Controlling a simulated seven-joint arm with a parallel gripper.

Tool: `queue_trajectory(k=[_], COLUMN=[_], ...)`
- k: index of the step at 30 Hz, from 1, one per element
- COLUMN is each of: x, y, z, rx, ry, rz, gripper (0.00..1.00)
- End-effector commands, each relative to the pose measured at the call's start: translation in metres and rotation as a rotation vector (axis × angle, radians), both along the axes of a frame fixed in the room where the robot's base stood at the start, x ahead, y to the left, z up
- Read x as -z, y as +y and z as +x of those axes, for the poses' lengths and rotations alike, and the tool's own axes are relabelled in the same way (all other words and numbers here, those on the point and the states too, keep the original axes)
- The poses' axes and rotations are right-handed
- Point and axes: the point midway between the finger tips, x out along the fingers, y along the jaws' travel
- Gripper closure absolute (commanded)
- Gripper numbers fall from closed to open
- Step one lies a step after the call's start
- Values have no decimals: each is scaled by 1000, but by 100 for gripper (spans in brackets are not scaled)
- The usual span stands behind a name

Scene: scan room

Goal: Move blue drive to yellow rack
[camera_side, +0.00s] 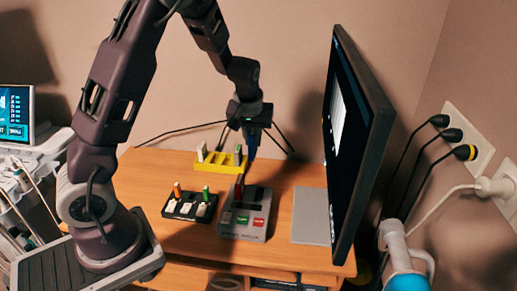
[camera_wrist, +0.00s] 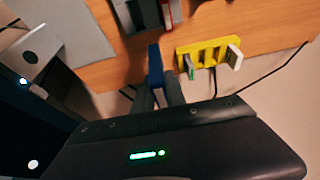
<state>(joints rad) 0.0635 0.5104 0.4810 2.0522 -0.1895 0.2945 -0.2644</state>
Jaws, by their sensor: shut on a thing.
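The blue drive (camera_wrist: 155,60) is held between the fingertips of my gripper (camera_wrist: 164,88) in the wrist view, its blue end sticking out. In the side view my gripper (camera_side: 250,136) hangs above the table, up and behind the grey device, to the right of the yellow rack. The yellow rack (camera_side: 222,170) stands at the back of the table and also shows in the wrist view (camera_wrist: 207,45). It holds a white drive (camera_side: 202,152) at one end and a green-marked drive (camera_side: 238,155) toward the other. Slots between them look empty.
A grey pad (camera_side: 311,215) and a large monitor (camera_side: 355,140) are at right.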

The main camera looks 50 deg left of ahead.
Motion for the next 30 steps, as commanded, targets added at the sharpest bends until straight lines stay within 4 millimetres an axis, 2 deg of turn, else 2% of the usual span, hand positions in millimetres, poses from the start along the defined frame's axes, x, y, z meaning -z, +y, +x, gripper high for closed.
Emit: queue_trajectory(k=[8, 12, 18, 24, 30], x=[4, 3, -1, -2, 35], y=[80, 130, 184, 216, 213], z=[4, -1, -14, -26, -25], rx=[2, 3, -1, -7, -4], ry=[12, 7, -11, -26, -23], rz=[-5, -9, -8, -3, -5], gripper=[100, 100, 100, 100, 100])
